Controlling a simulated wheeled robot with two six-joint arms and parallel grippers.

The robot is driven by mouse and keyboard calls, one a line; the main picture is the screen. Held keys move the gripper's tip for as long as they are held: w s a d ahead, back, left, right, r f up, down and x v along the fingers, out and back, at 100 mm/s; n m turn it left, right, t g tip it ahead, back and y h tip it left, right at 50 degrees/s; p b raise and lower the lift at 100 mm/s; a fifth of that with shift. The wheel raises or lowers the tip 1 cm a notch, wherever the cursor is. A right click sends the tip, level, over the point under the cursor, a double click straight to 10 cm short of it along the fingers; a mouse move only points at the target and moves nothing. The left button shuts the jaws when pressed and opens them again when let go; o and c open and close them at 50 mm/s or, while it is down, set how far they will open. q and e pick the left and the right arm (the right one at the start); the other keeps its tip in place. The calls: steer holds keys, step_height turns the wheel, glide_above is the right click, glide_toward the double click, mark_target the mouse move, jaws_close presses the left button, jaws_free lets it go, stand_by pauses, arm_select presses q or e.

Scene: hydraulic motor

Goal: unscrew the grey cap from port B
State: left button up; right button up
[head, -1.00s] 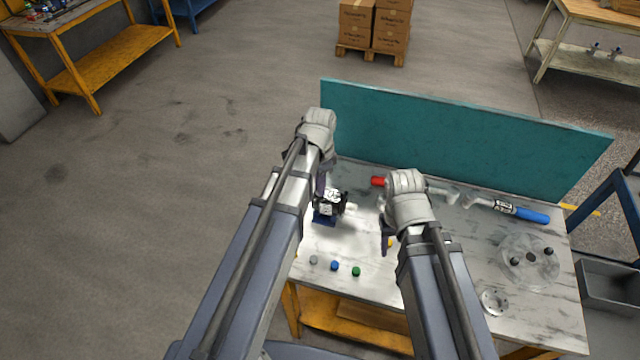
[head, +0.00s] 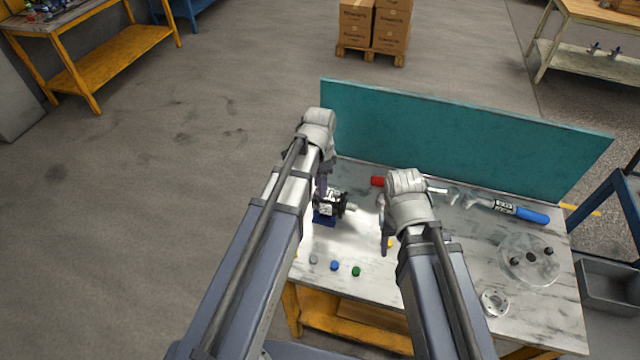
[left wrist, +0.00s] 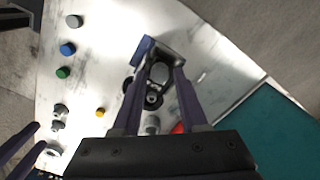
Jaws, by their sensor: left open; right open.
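The hydraulic motor (head: 331,204) is a small black and silver body on a blue base (head: 323,221), at the left of the bench. My left gripper (head: 322,185) is over the motor, fingers pointing down. In the left wrist view its open fingers (left wrist: 165,68) stand on either side of a grey rounded part (left wrist: 160,73) on the motor, which looks like the grey cap. I cannot tell whether the fingers touch it, and the port lettering is unreadable. My right gripper (head: 385,243) is open and empty above the bench, right of the motor.
Loose grey (head: 313,259), blue (head: 334,266) and green (head: 356,271) caps lie along the front edge; a yellow one (head: 390,243) is near my right gripper. A teal panel (head: 460,140) closes the back.

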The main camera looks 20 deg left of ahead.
arm_select(q)
steer(key=m, duration=0.9)
jaws_close()
stand_by(0.4)
steer(key=n, duration=0.5)
steer(key=shift+n, duration=0.3)
steer(key=shift+r, duration=0.1)
